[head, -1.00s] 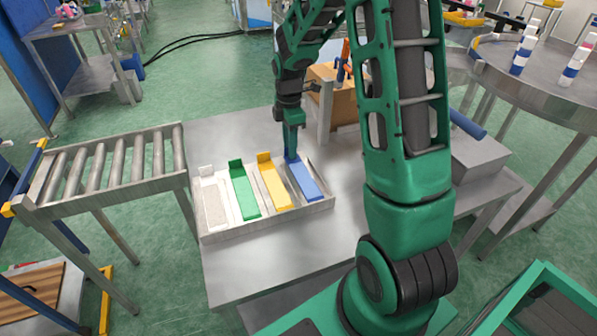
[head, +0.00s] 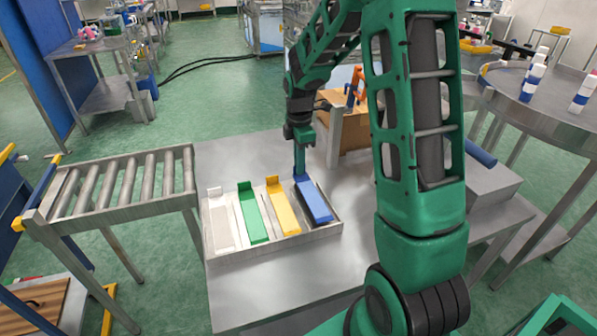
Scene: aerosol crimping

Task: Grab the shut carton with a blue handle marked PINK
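My gripper (head: 300,172) points down at the far end of a long blue piece (head: 314,203) in the shallow tray (head: 270,249). Its fingers are at the blue piece's upright end and appear shut on it. The blue piece looks slightly raised at the tray's right side. A brown carton (head: 357,138) stands behind the tray, partly hidden by my arm, with an orange item (head: 356,86) showing at it. No PINK marking is readable, and I cannot make out a blue handle on a carton.
White (head: 220,222), green (head: 252,213) and yellow (head: 283,208) pieces lie in the same tray. A roller conveyor (head: 118,185) adjoins the metal table (head: 245,160) on the left. A round table (head: 530,113) with white-and-blue cans stands at the right. Green floor is open behind.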

